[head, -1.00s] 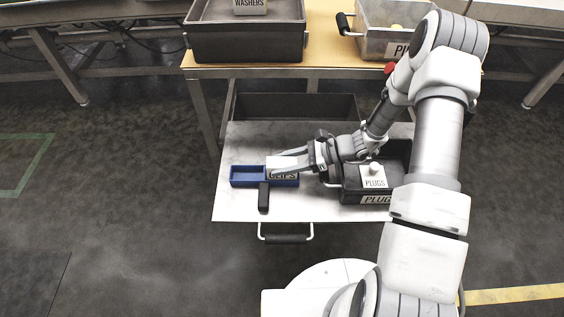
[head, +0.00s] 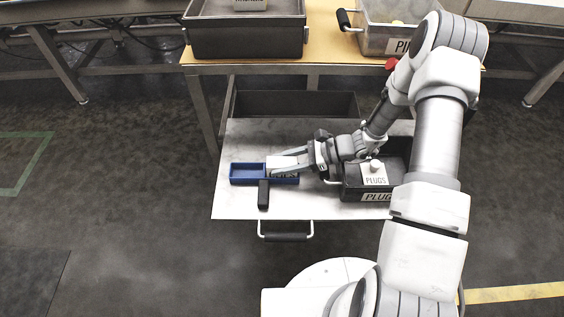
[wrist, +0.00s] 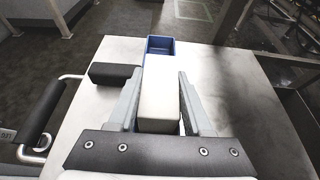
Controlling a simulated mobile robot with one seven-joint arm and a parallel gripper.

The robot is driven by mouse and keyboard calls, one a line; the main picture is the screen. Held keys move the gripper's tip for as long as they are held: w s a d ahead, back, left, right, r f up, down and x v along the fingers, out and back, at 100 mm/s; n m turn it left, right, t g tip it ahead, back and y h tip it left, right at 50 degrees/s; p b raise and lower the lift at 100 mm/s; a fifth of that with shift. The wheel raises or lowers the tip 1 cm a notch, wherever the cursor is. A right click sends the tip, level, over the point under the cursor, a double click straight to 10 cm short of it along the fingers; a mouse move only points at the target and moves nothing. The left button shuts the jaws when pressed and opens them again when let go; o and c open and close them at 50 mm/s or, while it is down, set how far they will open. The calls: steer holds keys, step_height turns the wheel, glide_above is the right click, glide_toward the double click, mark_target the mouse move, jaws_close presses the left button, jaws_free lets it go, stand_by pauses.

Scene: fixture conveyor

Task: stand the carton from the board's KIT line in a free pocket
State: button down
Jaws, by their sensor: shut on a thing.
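My gripper (head: 288,168) is shut on a white carton (head: 281,162) with dark lettering on its front, too covered to read fully. In the wrist view the carton (wrist: 160,106) fills the space between the two fingers. The carton is over or in the right part of the blue pocketed holder (head: 247,182); whether its base touches the floor of the pocket is hidden. The left pocket of the holder looks empty. The far end of the holder (wrist: 160,45) also shows beyond the carton in the wrist view. The board with the KIT line is not in view.
A black block (head: 264,194) lies just in front of the holder. A dark bin of plugs (head: 352,184) stands right, under my arm. A drawer handle (head: 286,237) sticks out in front. Behind are a dark washers bin (head: 245,42) and a grey bin (head: 385,44).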

steer(key=shift+c, duration=1.2)
jaws_free()
steer(key=p+v, duration=0.4)
steer(key=v, duration=1.3)
steer(key=shift+d+r+p, duration=0.1)
steer(key=shift+d+p, duration=0.05)
steer(key=shift+p, duration=0.2)
